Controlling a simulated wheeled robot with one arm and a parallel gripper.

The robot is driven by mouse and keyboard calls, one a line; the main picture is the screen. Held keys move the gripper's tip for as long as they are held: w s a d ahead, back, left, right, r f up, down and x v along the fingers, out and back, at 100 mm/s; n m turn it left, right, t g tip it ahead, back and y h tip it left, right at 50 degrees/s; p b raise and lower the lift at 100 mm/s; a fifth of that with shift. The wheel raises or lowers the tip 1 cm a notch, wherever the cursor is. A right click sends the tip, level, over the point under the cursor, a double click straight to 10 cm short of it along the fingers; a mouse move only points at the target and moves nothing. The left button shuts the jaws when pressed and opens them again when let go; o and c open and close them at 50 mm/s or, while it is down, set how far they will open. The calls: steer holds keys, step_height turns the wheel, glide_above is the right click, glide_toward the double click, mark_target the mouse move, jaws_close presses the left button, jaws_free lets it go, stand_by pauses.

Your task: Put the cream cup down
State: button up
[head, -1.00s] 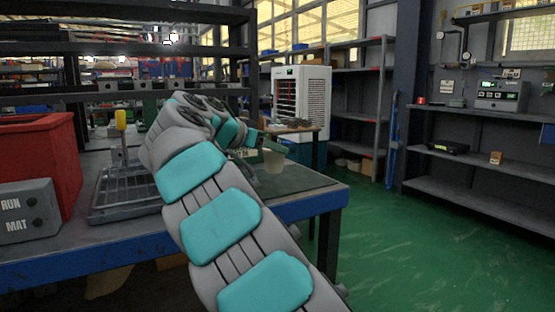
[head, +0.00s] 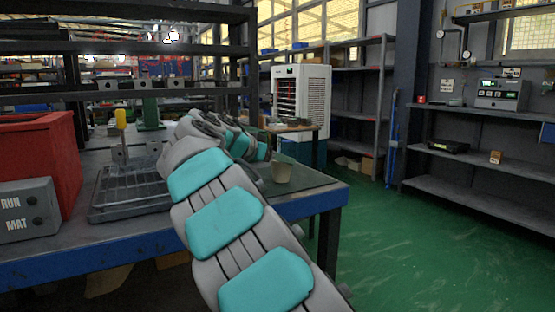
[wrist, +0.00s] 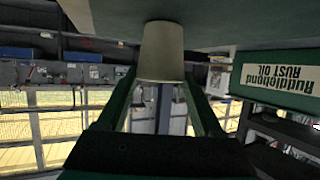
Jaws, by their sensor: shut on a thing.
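The cream cup (head: 281,173) is upright over the right end of the workbench (head: 315,206), low at the dark mat there. In the wrist view, which is upside down, the cup (wrist: 161,52) has its narrow base against the grey-green surface. I cannot tell whether it touches or hovers slightly. My gripper (wrist: 162,84) is shut on the cup, with a green finger on either side near its rim. In the head view my gripper (head: 266,150) is partly hidden behind my arm.
A green Ruddiebond Rust Oil box (wrist: 278,72) stands beside the cup in the wrist view. A grey tray (head: 125,205), a red bin (head: 40,165) and a RUN MAT control box (head: 28,212) are left on the bench. Mat right of the cup is clear.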

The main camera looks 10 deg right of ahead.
steer(key=shift+f, duration=0.15)
steer(key=o, duration=1.5)
steer(key=v, duration=1.2)
steer(key=shift+a+r, duration=0.1)
steer(key=shift+r, duration=0.15)
